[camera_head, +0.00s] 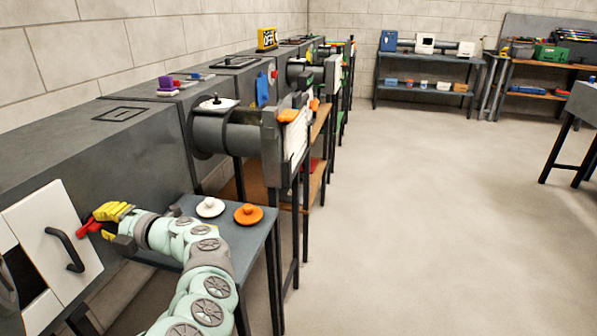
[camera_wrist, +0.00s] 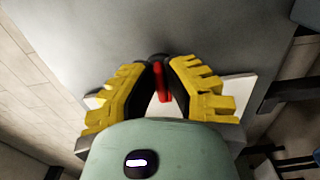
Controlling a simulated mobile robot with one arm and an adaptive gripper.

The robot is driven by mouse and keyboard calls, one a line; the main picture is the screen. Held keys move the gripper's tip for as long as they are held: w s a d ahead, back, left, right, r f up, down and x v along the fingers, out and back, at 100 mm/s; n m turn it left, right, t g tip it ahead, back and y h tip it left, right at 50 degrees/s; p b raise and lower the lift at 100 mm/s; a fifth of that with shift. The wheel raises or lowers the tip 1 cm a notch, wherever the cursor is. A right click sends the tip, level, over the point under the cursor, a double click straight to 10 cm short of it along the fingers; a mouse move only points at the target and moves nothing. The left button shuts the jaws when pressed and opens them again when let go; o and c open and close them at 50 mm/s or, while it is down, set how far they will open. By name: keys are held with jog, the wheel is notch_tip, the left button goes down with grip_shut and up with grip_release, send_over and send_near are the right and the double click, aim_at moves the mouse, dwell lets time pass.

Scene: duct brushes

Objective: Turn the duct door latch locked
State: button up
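The white duct door (camera_head: 52,240) with a dark curved handle (camera_head: 66,250) is on the duct's side at the lower left of the head view. A red latch (camera_head: 88,227) is at the door's upper right edge. My gripper (camera_head: 104,216), with yellow fingers, is at the latch from the right. In the wrist view the fingers (camera_wrist: 161,78) close in on both sides of the red latch (camera_wrist: 162,82), with little gap. The fingers hide part of the latch. I cannot tell how far it is turned.
A grey table beside my arm holds a white knobbed disc (camera_head: 210,207) and an orange one (camera_head: 248,214). A purple and red object (camera_head: 168,86) lies on the duct. More ducts and benches line the wall. The floor (camera_head: 420,220) to the right is clear.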

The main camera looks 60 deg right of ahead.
jog(key=o, duration=0.5)
jog(key=shift+c, duration=0.2)
jog(key=v, duration=1.2)
